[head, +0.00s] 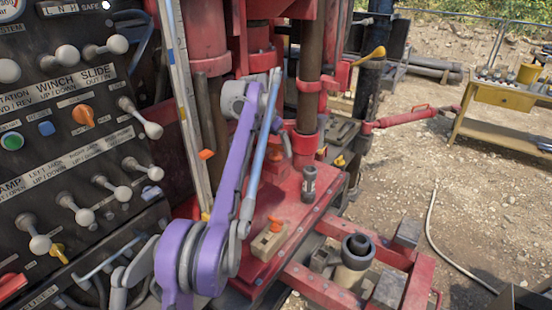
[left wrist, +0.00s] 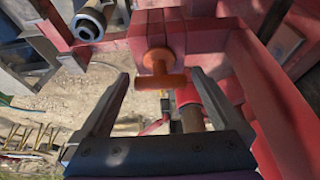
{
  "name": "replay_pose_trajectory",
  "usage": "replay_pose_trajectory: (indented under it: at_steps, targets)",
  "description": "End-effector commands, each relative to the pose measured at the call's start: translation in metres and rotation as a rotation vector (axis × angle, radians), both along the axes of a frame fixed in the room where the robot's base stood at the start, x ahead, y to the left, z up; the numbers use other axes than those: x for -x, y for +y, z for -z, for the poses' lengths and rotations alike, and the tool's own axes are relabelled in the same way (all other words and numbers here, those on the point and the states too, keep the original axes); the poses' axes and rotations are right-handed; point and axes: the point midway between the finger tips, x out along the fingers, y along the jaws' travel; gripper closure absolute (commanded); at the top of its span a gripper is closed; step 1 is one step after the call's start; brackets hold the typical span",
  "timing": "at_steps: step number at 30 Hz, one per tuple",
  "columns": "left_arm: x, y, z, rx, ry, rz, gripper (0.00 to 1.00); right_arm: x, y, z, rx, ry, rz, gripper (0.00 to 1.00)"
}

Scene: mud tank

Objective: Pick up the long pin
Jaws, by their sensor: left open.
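An orange T-handled pin (left wrist: 160,72), which looks like the long pin, stands in a red bracket in the left wrist view. Its shaft below the handle is hidden in the bracket. My left gripper (left wrist: 158,78) is open, with one finger on each side of the orange handle and clear gaps on both sides. In the head view my purple and grey left arm reaches up over the red deck, and its gripper (head: 280,140) is partly hidden by the arm. An orange piece (head: 273,166) shows just beyond the arm there. My right gripper is not in view.
A tan block with an orange handle (head: 268,240) and a dark cylinder (head: 309,183) stand on the red deck (head: 315,205). A lever panel (head: 75,150) is close on the left. Red columns rise behind. A yellow bench (head: 507,98) stands far right on open gravel.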

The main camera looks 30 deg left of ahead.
Motion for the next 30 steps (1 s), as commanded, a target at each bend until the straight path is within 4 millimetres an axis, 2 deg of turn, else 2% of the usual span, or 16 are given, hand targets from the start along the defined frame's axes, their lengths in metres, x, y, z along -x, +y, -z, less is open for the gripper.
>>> replay_pose_trajectory:
  at_steps: [1,3,10,24,30]
  targets:
    - [-0.0026,-0.0001,0.0105,-0.001,0.002,0.001,0.00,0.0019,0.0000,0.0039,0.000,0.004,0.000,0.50]
    - [-0.0050,-0.0005,0.0159,0.000,0.001,0.001,0.00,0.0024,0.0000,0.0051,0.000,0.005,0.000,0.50]
    - [-0.0061,-0.0006,0.0156,0.000,0.000,0.000,0.02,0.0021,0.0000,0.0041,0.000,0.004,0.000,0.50]
    - [-0.0059,-0.0005,0.0154,0.000,0.000,0.000,0.86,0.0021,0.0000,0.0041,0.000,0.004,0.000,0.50]
    - [-0.0059,-0.0006,0.0151,0.000,-0.001,0.000,0.89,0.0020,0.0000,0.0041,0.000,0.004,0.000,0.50]
